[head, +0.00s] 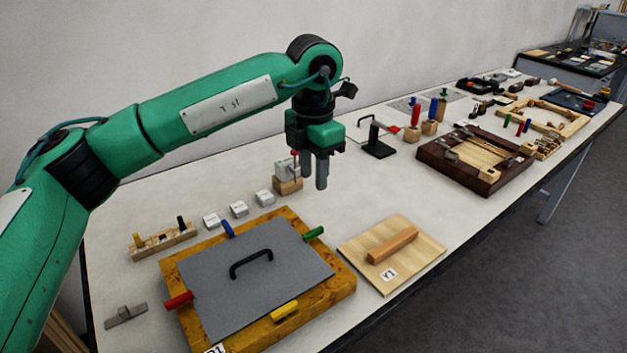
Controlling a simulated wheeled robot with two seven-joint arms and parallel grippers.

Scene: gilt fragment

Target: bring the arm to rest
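My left arm, green with black joints, reaches in from the left across the table. Its gripper (314,180) points down above the table, behind the grey-topped board and left of the black stand. Its two grey fingers are a little apart, with nothing seen between them. It holds nothing that I can see. A small wooden block with a red-topped pin (288,184) stands just left of the fingers in the picture. My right gripper is not in view.
The white table (360,205) carries a yellow-framed board with a grey panel and black handle (345,285), a wooden lid with a bar handle (410,268), a dark wooden tray (432,161) and a black stand (378,149). Several small white blocks stand left of the gripper.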

